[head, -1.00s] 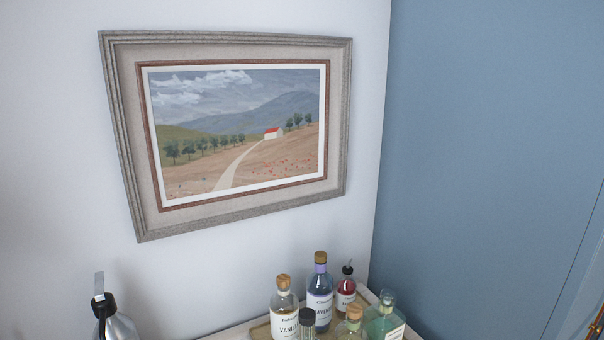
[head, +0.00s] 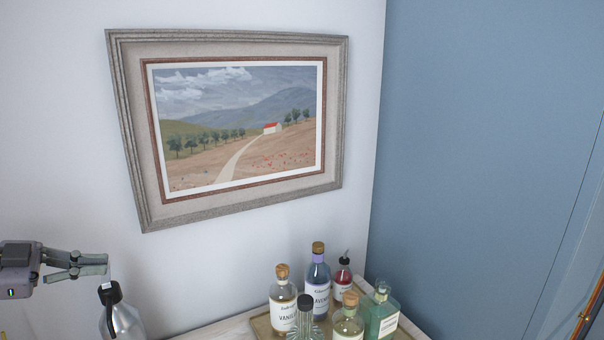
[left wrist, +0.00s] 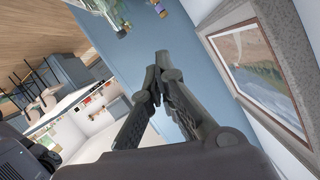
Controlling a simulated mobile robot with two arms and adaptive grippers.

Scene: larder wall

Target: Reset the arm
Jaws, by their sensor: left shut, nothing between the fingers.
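My left gripper (head: 105,264) comes in from the left edge of the head view. Its fingers are together and hold nothing. It shows just above and beside the dark top of a silver bottle (head: 124,322); I cannot tell whether they touch. In the left wrist view the fingers (left wrist: 163,62) meet at their tips, with the blue wall behind. My right gripper is in neither view.
A tray (head: 262,329) with several bottles, among them a vanilla bottle (head: 283,304) and a green bottle (head: 381,315), stands on the counter. A framed landscape picture (head: 128,130) hangs on the white wall. A blue wall (head: 480,150) is at the right.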

